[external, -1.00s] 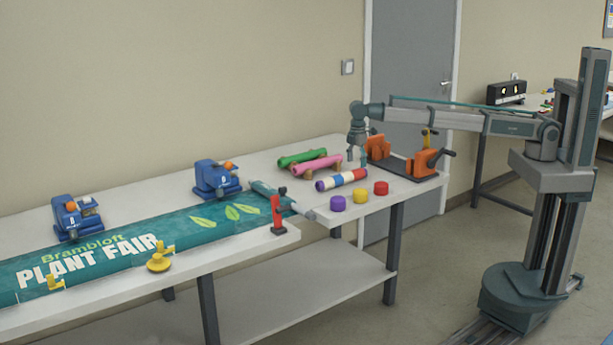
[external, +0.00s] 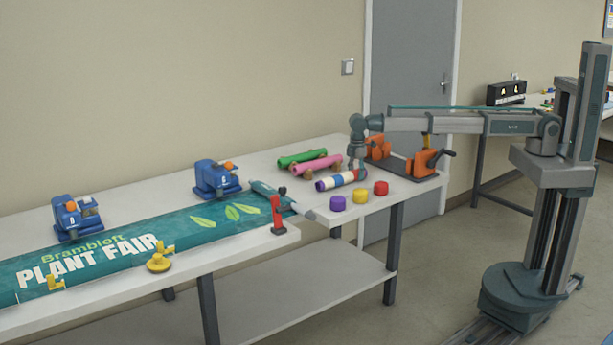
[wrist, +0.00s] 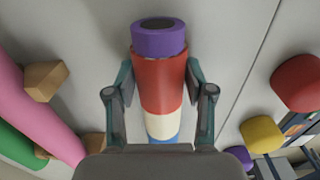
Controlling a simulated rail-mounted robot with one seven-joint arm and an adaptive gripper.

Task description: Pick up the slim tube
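A slim striped tube (external: 343,180) in red, white and blue, with a purple end cap, lies on the table near its right end. In the wrist view the tube (wrist: 158,92) runs up the middle of the picture, its purple cap at the top. My gripper (external: 357,166) is down over the tube, pointing downward. In the wrist view the fingers of my gripper (wrist: 160,80) stand on either side of the red band, apart, with what looks like a narrow gap. The palm hides the tube's near end.
A pink tube (external: 313,167) and a green tube (external: 301,157) lie on wooden blocks behind. Purple (external: 338,203), yellow (external: 360,196) and red (external: 381,188) caps stand in front. An orange clamp stand (external: 425,162) is close on the right. A teal banner (external: 120,253) covers the left.

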